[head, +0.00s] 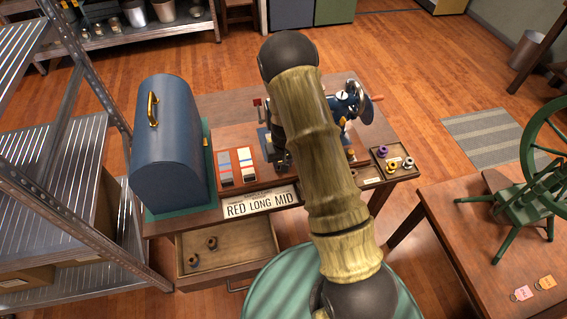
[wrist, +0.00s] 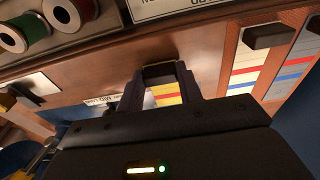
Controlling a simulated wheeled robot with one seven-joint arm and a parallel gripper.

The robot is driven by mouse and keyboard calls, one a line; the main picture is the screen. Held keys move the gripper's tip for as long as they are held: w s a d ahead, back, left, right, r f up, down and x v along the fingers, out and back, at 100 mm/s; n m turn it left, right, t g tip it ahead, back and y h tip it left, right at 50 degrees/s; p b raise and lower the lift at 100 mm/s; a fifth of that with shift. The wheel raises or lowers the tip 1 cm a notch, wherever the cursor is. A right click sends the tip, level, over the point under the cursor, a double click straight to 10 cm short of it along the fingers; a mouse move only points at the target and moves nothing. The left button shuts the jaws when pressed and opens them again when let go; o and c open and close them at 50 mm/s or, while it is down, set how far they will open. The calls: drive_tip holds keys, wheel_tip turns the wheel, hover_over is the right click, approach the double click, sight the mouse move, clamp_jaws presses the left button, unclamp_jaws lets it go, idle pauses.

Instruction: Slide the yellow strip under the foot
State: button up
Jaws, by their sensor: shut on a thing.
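My gripper (wrist: 160,88) is shut on the dark grip block of a strip with yellow, red and blue bands, the yellow strip (wrist: 166,92), in the wrist view. Much of the strip is hidden behind my gripper housing. In the head view my arm covers the gripper and the strip. The dark blue sewing machine (head: 349,104) stands on the wooden table behind my arm, mostly covered. Its foot is not visible in either view. I cannot tell how far the strip is from it.
A large blue case (head: 171,140) stands further left. A "RED LONG MID" sign (head: 259,203) is at the front. A spool tray (head: 374,172) lies right; spools (wrist: 62,12) also show in the wrist view.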

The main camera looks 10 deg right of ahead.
drive_tip(key=shift+f, duration=0.1)
idle(0.5)
drive_tip(key=o, duration=0.4)
drive_tip(key=shift+c, duration=0.2)
drive_tip(key=o, duration=0.5)
drive_tip(key=shift+s+d, duration=0.1)
drive_tip(key=shift+r, duration=0.5)
drive_tip(key=r, duration=0.5)
drive_tip(key=s+r, duration=0.1)
drive_tip(key=r, duration=0.5)
drive_tip(key=s+r, duration=0.1)
drive_tip(key=r, duration=0.4)
drive_tip(key=shift+r+b, duration=0.15)
drive_tip(key=shift+b, duration=0.2)
